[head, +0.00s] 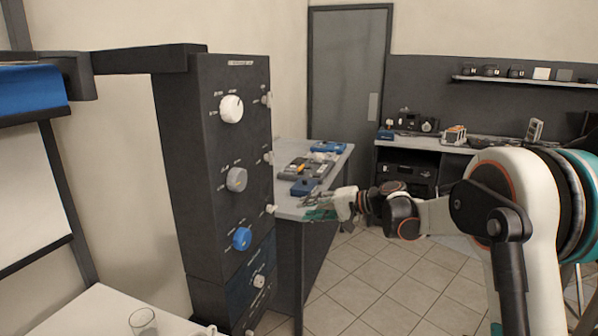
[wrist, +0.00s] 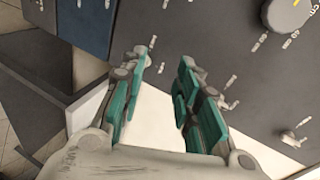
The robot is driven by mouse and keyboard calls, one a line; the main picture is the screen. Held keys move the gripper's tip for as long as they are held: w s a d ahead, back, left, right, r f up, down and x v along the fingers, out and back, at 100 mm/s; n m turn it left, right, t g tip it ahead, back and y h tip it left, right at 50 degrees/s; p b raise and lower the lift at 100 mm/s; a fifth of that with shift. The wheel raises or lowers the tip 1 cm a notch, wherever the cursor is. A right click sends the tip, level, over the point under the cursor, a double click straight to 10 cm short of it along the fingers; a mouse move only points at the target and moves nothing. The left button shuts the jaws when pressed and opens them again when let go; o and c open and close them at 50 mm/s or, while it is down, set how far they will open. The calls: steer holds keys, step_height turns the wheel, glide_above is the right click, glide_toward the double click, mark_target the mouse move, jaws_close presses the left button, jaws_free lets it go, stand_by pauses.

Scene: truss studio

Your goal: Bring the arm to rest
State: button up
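My arm reaches from the right side of the head view toward the dark panel tower (head: 212,150). My gripper (head: 308,204) is in front of the far side table, to the right of the tower. In the wrist view, my gripper (wrist: 168,62) has its two green-padded fingers apart with nothing between them. The dark panel face (wrist: 215,50) with small white markings lies beyond the fingertips. I cannot tell the exact gap between fingertips and panel.
The tower carries a white knob (head: 231,109), a grey knob (head: 236,179) and a blue knob (head: 242,239). A white table with a glass (head: 143,322) is at lower left. A side table (head: 290,208) holds devices. Tiled floor (head: 385,290) is open between tower and arm.

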steer(key=s+d+r+h, duration=0.2)
steer(key=s+r+h, duration=0.2)
steer(key=s, duration=0.8)
steer(key=s+d+f+n+h, duration=0.1)
steer(key=s+d+f+h, duration=0.1)
steer(key=s, duration=0.8)
steer(key=s+d+f+n+h, duration=0.1)
steer(key=s+d+f+h, duration=0.1)
steer(key=s+d+h, duration=0.2)
steer(key=s+d+f+n+t+h, duration=0.1)
steer(key=s+d, duration=0.7)
steer(key=s, duration=1)
step_height(320, 180, down, 2)
steer(key=shift+s+d+f+h, duration=0.1)
steer(key=shift+s+d+h, duration=0.15)
steer(key=shift+h, duration=0.65)
steer(key=shift+o, duration=0.2)
